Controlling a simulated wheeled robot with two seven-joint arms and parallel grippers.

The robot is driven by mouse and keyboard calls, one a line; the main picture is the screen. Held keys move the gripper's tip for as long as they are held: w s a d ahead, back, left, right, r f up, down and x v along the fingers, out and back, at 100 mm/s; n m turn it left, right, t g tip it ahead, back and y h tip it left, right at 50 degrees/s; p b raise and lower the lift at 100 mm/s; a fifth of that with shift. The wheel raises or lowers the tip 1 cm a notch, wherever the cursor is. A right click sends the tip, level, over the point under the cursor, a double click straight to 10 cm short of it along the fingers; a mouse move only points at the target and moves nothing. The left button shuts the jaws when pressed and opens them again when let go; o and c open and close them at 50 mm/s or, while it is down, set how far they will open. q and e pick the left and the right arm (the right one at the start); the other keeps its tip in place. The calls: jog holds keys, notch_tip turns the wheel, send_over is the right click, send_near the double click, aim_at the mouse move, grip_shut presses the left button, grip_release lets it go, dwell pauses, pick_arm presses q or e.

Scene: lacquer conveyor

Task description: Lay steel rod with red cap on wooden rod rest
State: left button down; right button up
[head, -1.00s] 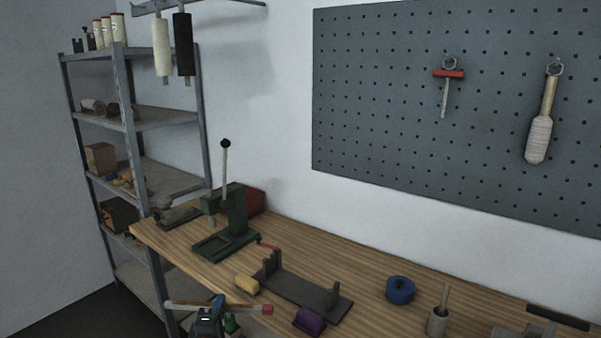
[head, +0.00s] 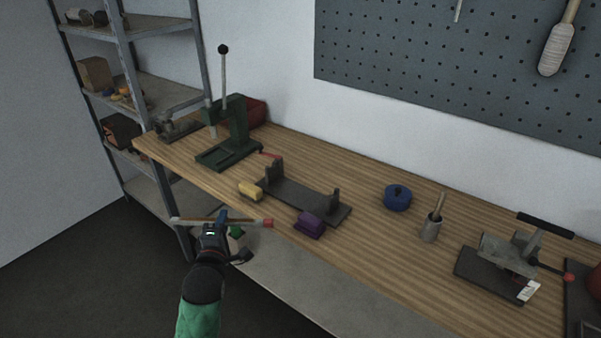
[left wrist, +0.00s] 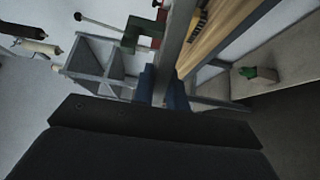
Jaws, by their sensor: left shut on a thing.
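My left gripper (head: 222,216) is shut on the steel rod (head: 190,220), holding it roughly level in front of the bench's front edge. The rod's red cap (head: 267,223) points right in the head view. In the left wrist view the rod (left wrist: 176,48) runs upward from between the blue fingers (left wrist: 163,90). The rod rest, a dark base with two upright posts (head: 300,195), stands on the bench, to the right of and beyond the gripper. It looks dark grey, and nothing lies across its posts. My right gripper is not in view.
A yellow block (head: 250,191) and a purple block (head: 309,225) sit near the rest. A green lever press (head: 232,140) stands behind left. A metal shelf (head: 165,105) stands left.

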pick_arm(q)
jog(key=w+d+r+m+h, duration=0.1)
jog(key=w+d+r+h, duration=0.1)
jog(key=w+d+r, duration=0.35)
jog(key=w+d+r+m+g+h, duration=0.1)
jog(key=w+d+r+m+h, duration=0.1)
jog(key=d+r, duration=0.55)
jog(key=w+d+r+m+h, duration=0.1)
jog(key=w+d+r, duration=0.3)
jog(key=r, duration=0.4)
jog(key=w+d+m+g+h, duration=0.1)
jog(key=w+d+h, duration=0.15)
jog(key=d, duration=0.55)
jog(key=d+f+m+g+h, duration=0.1)
jog(key=d+f+m+h, duration=0.1)
jog(key=d+f, duration=0.4)
notch_tip(320, 180, down, 4)
jog(key=shift+f, duration=0.2)
jog(key=shift+w+h, duration=0.15)
jog(key=shift+h, duration=0.1)
